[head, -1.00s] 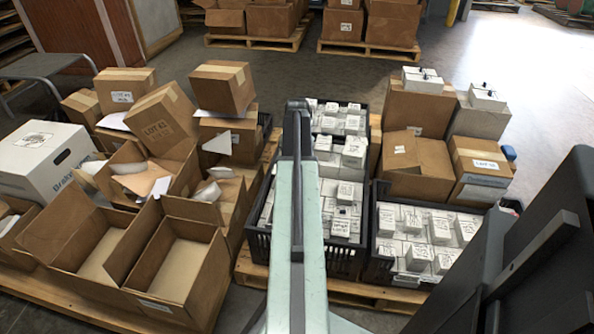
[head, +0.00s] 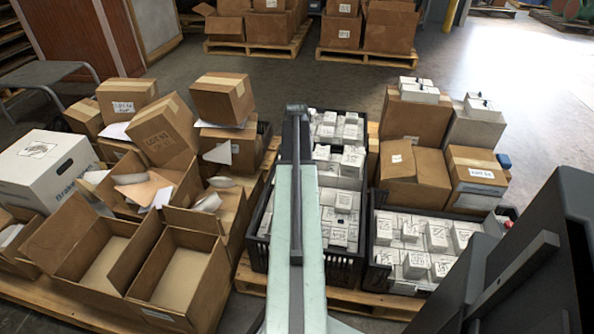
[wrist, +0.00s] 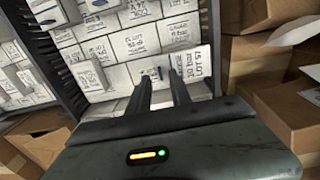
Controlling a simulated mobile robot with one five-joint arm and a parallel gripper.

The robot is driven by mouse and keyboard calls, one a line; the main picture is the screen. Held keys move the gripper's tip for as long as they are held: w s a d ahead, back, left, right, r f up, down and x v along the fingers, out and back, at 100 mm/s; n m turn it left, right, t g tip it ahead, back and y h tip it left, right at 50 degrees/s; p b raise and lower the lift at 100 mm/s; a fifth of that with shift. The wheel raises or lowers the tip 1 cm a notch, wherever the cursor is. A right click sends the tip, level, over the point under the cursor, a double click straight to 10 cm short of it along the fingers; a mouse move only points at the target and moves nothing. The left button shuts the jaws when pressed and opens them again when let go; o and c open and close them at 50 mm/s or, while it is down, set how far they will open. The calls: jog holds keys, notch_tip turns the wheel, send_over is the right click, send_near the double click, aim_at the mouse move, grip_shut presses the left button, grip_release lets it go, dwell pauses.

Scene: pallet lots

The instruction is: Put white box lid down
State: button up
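Small white lettered boxes fill the black crate (head: 258,235) under my arm in the head view. The wrist view looks into a crate of them. My gripper (wrist: 160,78) has its two dark fingers a little apart there, with white surface showing between them. A small dark peg or knob stands by the fingertips. A white box marked LOT 57 (wrist: 191,68) is just right of the right finger; I cannot tell whether they touch. I cannot pick out a separate lid. In the head view my arm hides the gripper.
A second black crate (head: 372,268) of white boxes stands to the right. Brown cartons (head: 470,180) are stacked behind it. Open brown cartons (head: 180,265) and a large white carton (head: 45,165) are at left. Bare floor (head: 300,75) lies beyond the pallets.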

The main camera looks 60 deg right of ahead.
notch_tip(320, 180, up, 9)
jog(key=p, duration=0.7)
jog(key=shift+p, duration=0.3)
jog(key=w+a+n, duration=0.3)
jog(key=w+a, duration=0.6)
jog(key=a, duration=0.5)
jog(key=w+a+n, duration=0.4)
jog(key=w+a, duration=0.5)
jog(key=a, duration=0.4)
jog(key=w+a+n, duration=0.1)
jog(key=a+n, duration=0.6)
jog(key=a, duration=2.5)
jog(key=shift+w+a, duration=0.15)
jog(key=shift+a, duration=0.2)
